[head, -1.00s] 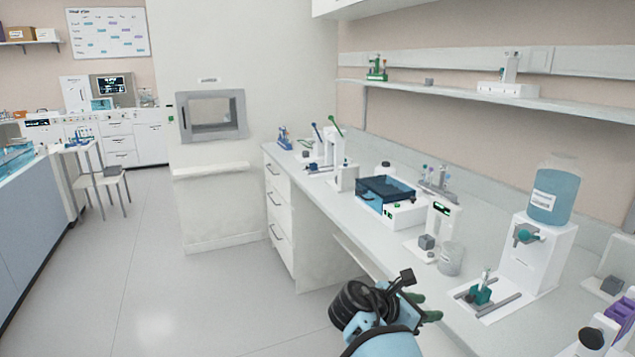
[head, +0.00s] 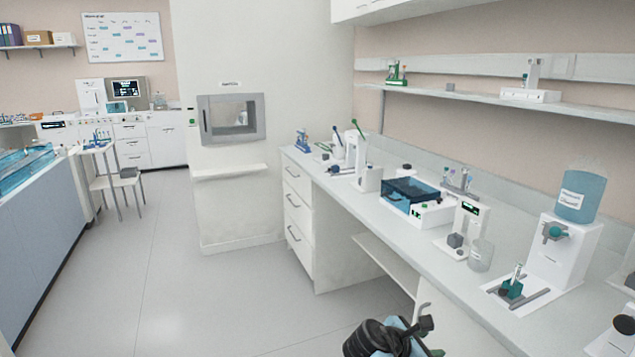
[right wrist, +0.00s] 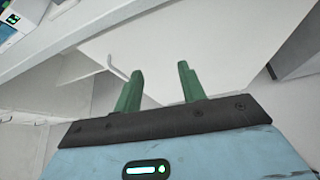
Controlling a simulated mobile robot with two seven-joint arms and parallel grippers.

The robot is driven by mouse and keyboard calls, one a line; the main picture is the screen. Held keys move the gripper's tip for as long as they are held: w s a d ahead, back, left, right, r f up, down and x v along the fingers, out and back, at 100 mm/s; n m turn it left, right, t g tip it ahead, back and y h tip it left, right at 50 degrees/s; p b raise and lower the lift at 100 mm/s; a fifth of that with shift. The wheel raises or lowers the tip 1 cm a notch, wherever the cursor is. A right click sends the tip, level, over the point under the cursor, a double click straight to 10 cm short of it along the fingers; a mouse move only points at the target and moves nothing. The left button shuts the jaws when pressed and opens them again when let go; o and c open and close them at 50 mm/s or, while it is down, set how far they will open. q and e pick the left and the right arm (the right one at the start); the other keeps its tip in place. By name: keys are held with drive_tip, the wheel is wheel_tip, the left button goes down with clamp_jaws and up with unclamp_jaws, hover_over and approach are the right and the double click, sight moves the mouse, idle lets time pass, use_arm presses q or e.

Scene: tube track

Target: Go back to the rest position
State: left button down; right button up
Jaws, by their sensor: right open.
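My right gripper (right wrist: 160,88) shows in the right wrist view with its two green fingers apart and nothing between them. Past the fingers is a plain white panel of the bench front. In the head view my right gripper (head: 436,352) is at the bottom edge, low in front of the bench, and is mostly cut off or hidden behind my dark wrist. It touches nothing that I can see. My left gripper is not in the head view.
The white bench (head: 425,250) runs along the right, with a blue-lidded device (head: 410,193), a glass beaker (head: 480,256) and a dispenser with a blue bottle (head: 580,195). The floor (head: 190,290) at left is clear.

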drive_tip(key=s+a+f+m+t+y, duration=0.1)
drive_tip(key=s+f+m+y, duration=0.7)
drive_tip(key=s+f, duration=1.3)
drive_tip(key=s+a+r+m+t+y+p, duration=0.1)
drive_tip(key=s+m+y, duration=0.3)
drive_tip(key=s+m, duration=0.7)
drive_tip(key=s+a+t, duration=0.1)
drive_tip(key=s, duration=0.9)
drive_tip(key=shift+s+r+m+y, duration=0.15)
drive_tip(key=shift+r+m+y, duration=0.15)
drive_tip(key=shift+y, duration=0.1)
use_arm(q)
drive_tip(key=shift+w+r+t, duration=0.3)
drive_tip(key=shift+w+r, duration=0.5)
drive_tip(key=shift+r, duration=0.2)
use_arm(e)
drive_tip(key=shift+a, duration=0.1)
drive_tip(key=shift+c, duration=0.4)
